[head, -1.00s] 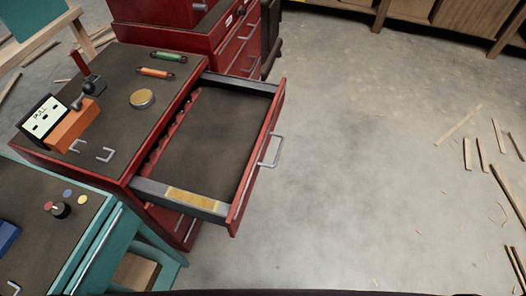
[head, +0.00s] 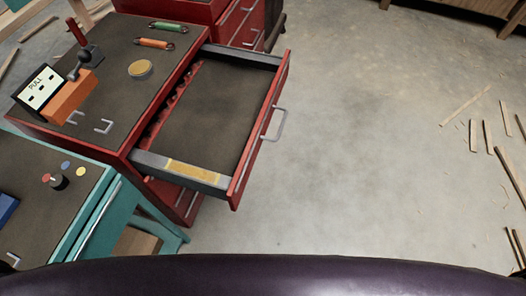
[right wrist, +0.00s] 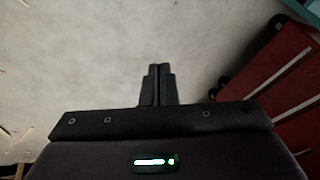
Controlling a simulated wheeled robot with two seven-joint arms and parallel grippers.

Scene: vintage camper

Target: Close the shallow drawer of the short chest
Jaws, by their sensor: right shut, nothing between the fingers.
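The short red chest (head: 120,140) stands at the left in the head view, with a dark top. Its shallow drawer (head: 262,125) is pulled far out to the right and looks empty inside. A grey bar handle (head: 275,124) is on the drawer's red front. In the right wrist view my right gripper (right wrist: 157,70) is shut and empty, above the concrete floor. Red drawer fronts (right wrist: 275,85) show at the right of that view, apart from the fingers. My left gripper is in neither view.
A teal workbench (head: 110,215) stands nearer at the left. A taller red cabinet (head: 240,20) stands behind the chest. Wood strips (head: 487,136) lie at the far right. The floor (head: 370,150) between is clear.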

